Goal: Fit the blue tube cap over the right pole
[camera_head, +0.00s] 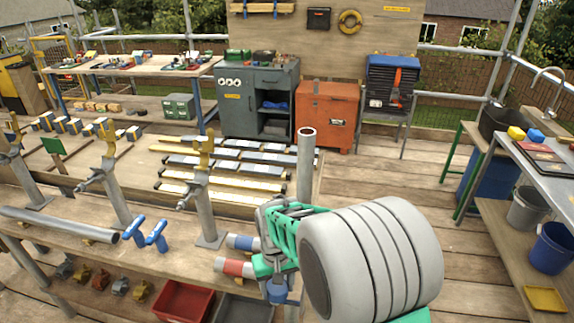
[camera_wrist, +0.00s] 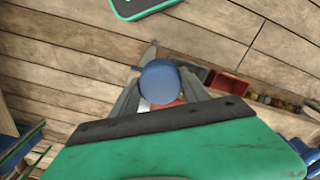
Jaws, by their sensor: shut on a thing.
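My gripper (camera_head: 277,286) is shut on the blue tube cap (camera_head: 278,296), which hangs low by the front of the bench. In the wrist view, the cap shows as a round blue face (camera_wrist: 160,82) between the fingers of my gripper (camera_wrist: 161,92). The right pole (camera_head: 305,165) is a grey upright tube with an open, uncapped top. That top stands well above the cap in the picture, and my arm hides the pole's middle. The cap is apart from the pole's top. I cannot tell how near it is to the shaft.
Grey props with yellow heads (camera_head: 202,175) stand on the wooden bench to the left. A red bin (camera_head: 183,302) sits below. The deck (camera_head: 400,180) behind is clear.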

